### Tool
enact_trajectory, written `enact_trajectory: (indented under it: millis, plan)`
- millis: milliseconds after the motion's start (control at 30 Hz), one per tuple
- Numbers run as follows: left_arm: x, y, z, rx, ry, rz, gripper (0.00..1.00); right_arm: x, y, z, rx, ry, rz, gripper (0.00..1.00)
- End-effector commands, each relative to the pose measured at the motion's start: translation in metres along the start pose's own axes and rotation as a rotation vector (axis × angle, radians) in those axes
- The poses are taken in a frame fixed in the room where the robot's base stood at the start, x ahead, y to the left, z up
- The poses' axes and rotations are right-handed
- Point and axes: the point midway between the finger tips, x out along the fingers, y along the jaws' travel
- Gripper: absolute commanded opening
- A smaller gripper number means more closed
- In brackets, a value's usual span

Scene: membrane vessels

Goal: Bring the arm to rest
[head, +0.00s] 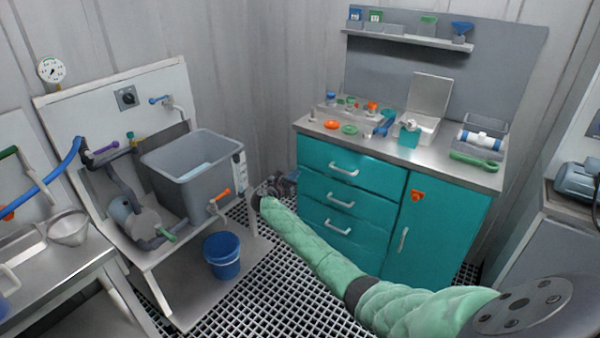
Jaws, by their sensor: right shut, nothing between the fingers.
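My right arm, in a padded green sleeve (325,258), reaches from the lower right corner toward the middle of the head view. My right gripper (277,184) is small and dark at its far end, partly hidden by the sleeve. It is shut and empty, in front of the gap between the grey tank and the teal cabinet. It looks apart from both, though depth is hard to judge. My left arm and gripper are not in view.
A grey tank (190,190) with an orange-handled tap stands at left, a blue bucket (222,262) below it.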

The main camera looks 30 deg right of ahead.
Motion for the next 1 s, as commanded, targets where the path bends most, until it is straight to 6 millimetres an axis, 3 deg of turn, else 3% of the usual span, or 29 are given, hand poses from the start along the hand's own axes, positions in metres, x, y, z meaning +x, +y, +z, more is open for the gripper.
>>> enact_trajectory:
  millis: [467,767,867,1000]
  plan:
    - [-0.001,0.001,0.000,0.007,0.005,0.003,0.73,-0.009,0.000,0.000,0.077,0.001,-0.001,0.00]
    - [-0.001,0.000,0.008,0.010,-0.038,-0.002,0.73,-0.013,-0.007,-0.007,0.532,0.073,-0.069,0.00]
    - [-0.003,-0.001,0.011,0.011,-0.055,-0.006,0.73,-0.024,-0.004,0.003,0.735,0.129,-0.098,0.00]
    - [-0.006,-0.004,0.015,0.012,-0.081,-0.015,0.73,-0.048,0.006,0.032,1.070,0.238,-0.144,0.00]
